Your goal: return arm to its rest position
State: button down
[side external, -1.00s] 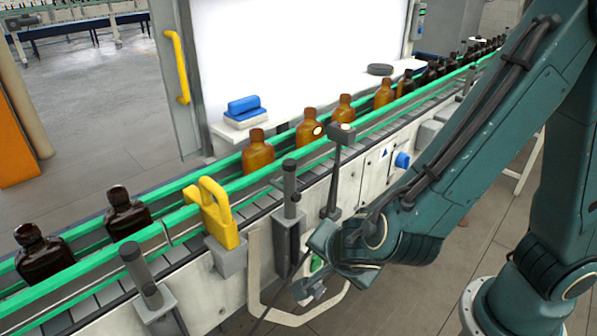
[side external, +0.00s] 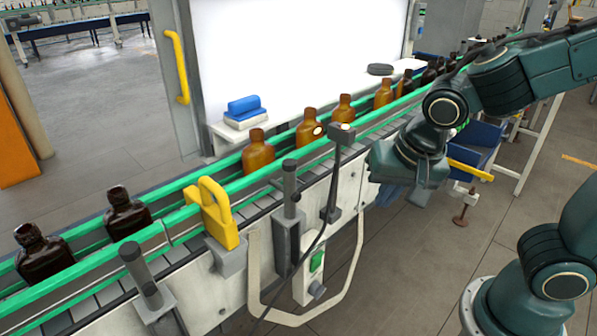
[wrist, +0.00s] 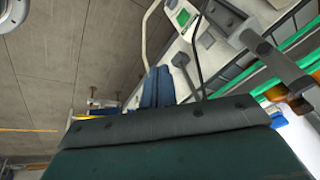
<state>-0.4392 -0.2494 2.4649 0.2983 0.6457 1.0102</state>
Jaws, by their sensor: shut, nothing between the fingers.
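My gripper (side external: 400,198) hangs beside the near side of the conveyor, to the right of the middle in the side view, pointing down. Its two blue fingers are together with nothing held between them. In the wrist view my gripper (wrist: 157,75) shows the fingers side by side beyond the dark body. Amber bottles stand upright in a row on the conveyor, such as one bottle (side external: 258,152) near the middle. Two darker bottles, one at the far left (side external: 43,255) and one beside it (side external: 127,213), stand apart from my gripper.
Green guide rails (side external: 270,180) run along the conveyor. A yellow padlock-shaped piece (side external: 222,228), a post-mounted sensor (side external: 341,132) and a button box (side external: 312,275) stand on its near side. A blue bin (side external: 486,140) is behind my arm. The floor in front is open.

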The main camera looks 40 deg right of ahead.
jog(key=s+d+r+n+t+y, duration=0.1)
jog(key=s+d+r+n, duration=0.4)
jog(key=s+r+n, duration=0.2)
jog(key=shift+s+r+n+t, duration=0.15)
jog(key=shift+s+n+t, duration=0.3)
jog(key=shift+n, duration=0.55)
